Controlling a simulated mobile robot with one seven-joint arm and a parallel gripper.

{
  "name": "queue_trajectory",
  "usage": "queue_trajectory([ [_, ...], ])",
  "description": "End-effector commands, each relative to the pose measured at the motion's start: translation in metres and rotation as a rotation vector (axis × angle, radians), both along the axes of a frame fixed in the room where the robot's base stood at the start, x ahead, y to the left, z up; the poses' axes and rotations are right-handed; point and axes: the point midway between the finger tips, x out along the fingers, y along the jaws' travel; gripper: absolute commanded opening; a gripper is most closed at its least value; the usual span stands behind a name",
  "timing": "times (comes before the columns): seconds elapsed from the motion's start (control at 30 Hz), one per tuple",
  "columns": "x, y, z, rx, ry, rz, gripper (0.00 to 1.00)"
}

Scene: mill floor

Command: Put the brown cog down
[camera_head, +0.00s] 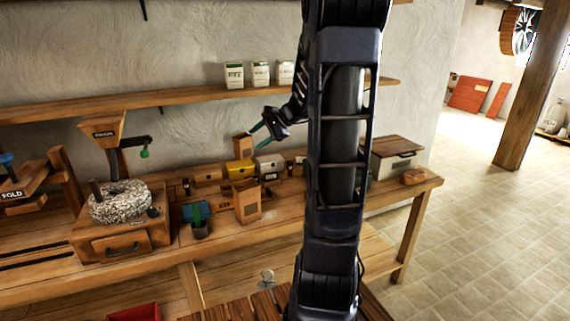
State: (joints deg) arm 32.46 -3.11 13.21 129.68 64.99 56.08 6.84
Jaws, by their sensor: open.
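My gripper (257,137) is at the end of my dark arm, above the back of the wooden workbench (285,225). Its teal fingers point left and are apart, with nothing seen between them. A tall tan box (243,146) stands just left of and behind the fingertips; I cannot tell whether they touch. I cannot make out a brown cog for certain. A small brown object (413,177) lies at the bench's right end, too small to identify. My arm hides part of the bench.
A stone mill (120,201) with a wooden base and drawer stands at left. A brown-lidded box (398,156) is at right. A shelf (180,93) with small canisters runs above.

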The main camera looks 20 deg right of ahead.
Motion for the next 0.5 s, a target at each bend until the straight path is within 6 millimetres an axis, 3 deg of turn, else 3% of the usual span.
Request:
queue_trajectory([
  [0.03,-0.016,0.013,0.005,-0.058,-0.011,0.054,0.48],
  [0.2,-0.07,0.038,0.01,-0.258,-0.037,0.226,0.48],
  [0.5,-0.161,0.053,0.017,-0.601,-0.109,0.504,0.48],
])
